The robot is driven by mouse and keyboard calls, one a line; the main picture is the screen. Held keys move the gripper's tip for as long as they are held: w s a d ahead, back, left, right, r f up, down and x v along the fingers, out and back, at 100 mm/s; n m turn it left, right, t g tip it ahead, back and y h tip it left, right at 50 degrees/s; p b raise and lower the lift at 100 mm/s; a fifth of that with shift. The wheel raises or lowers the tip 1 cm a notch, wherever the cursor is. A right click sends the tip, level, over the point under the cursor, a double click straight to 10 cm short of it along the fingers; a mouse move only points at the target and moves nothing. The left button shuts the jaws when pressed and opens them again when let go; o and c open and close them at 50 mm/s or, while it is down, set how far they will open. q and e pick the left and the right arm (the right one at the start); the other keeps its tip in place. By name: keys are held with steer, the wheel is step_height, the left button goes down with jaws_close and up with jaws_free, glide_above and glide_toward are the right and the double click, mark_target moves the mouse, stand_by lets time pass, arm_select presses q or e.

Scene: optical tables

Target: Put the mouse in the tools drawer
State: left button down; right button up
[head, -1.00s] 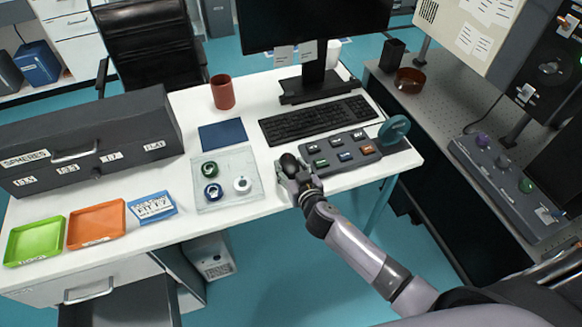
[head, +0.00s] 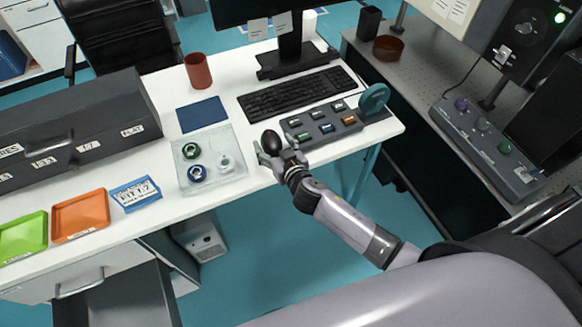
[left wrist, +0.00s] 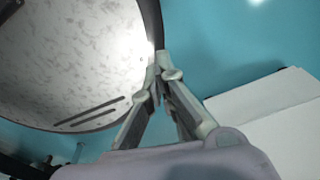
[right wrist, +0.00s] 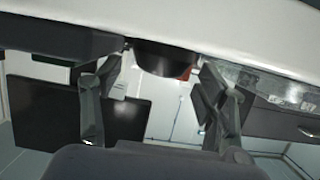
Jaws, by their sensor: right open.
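The dark oval mouse (head: 271,142) is at the desk's front edge, left of the grey button panel. My right gripper (head: 273,158) is at the mouse, its fingers spread around its near side. In the right wrist view, the open fingers (right wrist: 160,78) stand apart, with the dark mouse (right wrist: 167,58) between and beyond them; no firm contact shows. An open grey drawer (head: 115,297) juts out beneath the desk at lower left; its label cannot be read. My left gripper (left wrist: 162,72) shows only in the left wrist view, fingertips together and empty.
The desk (head: 235,195) holds a clear tray (head: 212,180) with several rings, a blue pad (head: 201,112), a keyboard (head: 297,95), a red cup (head: 198,71), an orange tray (head: 80,214) and a green tray (head: 22,237). Floor is clear before the desk.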

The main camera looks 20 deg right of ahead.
steer(key=b+v, duration=0.2)
steer(key=v, duration=1.4)
steer(key=shift+s+a, duration=0.15)
steer(key=shift+s, duration=0.15)
